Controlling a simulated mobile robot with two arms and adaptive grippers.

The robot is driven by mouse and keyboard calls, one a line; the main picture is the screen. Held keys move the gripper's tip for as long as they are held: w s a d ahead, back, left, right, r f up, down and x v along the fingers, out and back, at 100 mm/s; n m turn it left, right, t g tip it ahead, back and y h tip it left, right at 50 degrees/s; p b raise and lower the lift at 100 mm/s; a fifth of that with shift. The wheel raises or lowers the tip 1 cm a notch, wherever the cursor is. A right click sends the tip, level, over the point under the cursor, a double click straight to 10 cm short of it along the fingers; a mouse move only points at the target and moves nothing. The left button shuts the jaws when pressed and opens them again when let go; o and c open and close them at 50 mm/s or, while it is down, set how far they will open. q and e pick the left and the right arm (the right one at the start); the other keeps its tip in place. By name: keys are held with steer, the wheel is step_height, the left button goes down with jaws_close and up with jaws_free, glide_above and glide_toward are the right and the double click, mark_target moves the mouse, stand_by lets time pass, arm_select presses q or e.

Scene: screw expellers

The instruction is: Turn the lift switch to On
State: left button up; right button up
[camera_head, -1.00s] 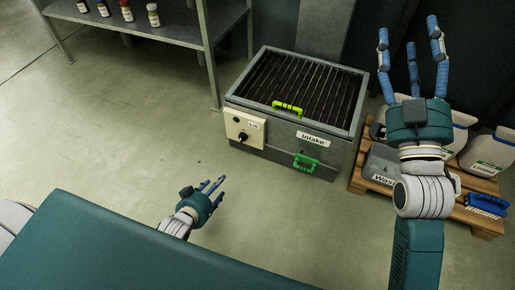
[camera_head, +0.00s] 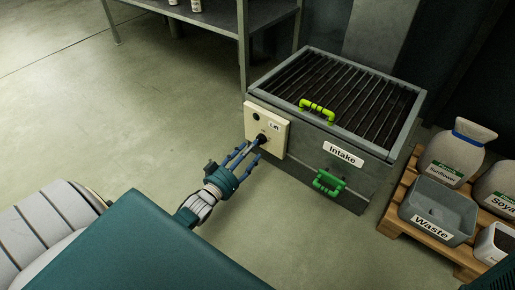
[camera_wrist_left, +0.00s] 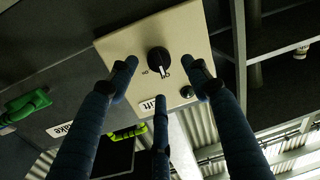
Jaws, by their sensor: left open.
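The lift switch (camera_wrist_left: 159,62) is a black rotary knob on a cream panel (camera_head: 279,131) marked Lift, on the side of the grey Intake box (camera_head: 335,165). My right gripper is out of view.
The box has a yellow-green handle (camera_head: 317,110) on its grille and a green handle (camera_head: 328,183) in front. A pallet (camera_head: 432,242) at right carries a Waste bin (camera_head: 437,208) and sacks. A shelf (camera_head: 221,17) stands behind. Floor at left is clear.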

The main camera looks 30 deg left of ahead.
mark_target(260, 140)
arm_select(q)
steer(key=shift+w+b, duration=0.9)
steer(key=shift+w, duration=1.4)
steer(key=shift+c, duration=0.2)
steer(key=c, duration=1.1)
